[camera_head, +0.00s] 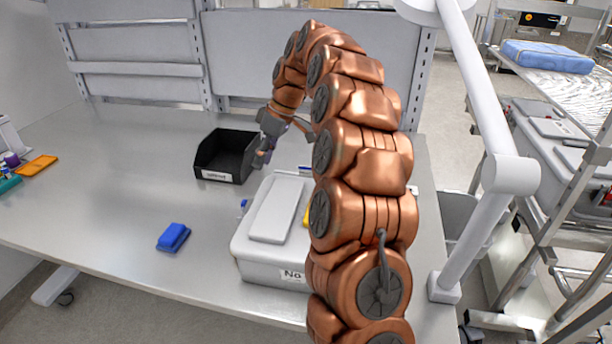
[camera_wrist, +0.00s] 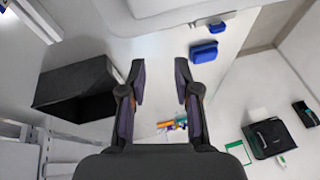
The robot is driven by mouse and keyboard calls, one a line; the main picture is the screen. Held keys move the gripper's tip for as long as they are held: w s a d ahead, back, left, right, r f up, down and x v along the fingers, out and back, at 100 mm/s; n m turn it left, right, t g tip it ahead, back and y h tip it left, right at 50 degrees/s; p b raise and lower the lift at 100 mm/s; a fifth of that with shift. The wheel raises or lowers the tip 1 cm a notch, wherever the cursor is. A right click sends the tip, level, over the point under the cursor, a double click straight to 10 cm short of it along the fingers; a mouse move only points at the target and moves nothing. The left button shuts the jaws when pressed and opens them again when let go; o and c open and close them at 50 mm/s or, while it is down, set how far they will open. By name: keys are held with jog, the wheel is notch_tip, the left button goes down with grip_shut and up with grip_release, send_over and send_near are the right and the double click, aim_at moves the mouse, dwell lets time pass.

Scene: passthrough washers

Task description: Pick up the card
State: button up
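I cannot tell for sure which thing is the card. A flat orange piece (camera_head: 36,166) lies at the far left of the table in the head view. A white sheet with a green border (camera_wrist: 238,152) shows at the lower right of the wrist view. My gripper (camera_wrist: 160,82) is open, with nothing between its fingers. In the head view my gripper (camera_head: 265,150) is beside the right side of a black open bin (camera_head: 210,165), which carries a white label. The bin also shows in the wrist view (camera_wrist: 70,82), left of my fingers.
A grey lidded box (camera_head: 262,262) stands at the table's front right, partly behind my arm. A blue block (camera_head: 173,237) lies left of it. A grey panel (camera_head: 240,50) stands along the back. The left-middle table (camera_head: 110,180) is clear.

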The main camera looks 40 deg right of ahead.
jog(key=w+d+f, duration=0.3)
jog(key=w+d, duration=0.1)
jog(key=d, duration=0.5)
jog(key=n+t+h, duration=0.1)
jog(key=t, duration=0.1)
send_over(306, 169)
jog(key=s+d, duration=0.2)
notch_tip(306, 169, down, 4)
jog(key=shift+p+x, duration=0.8)
jog(key=shift+x, duration=1.25)
jog(key=shift+p+x, duration=0.65)
jog(key=shift+x, duration=1.15)
jog(key=shift+s, duration=0.15)
grip_shut()
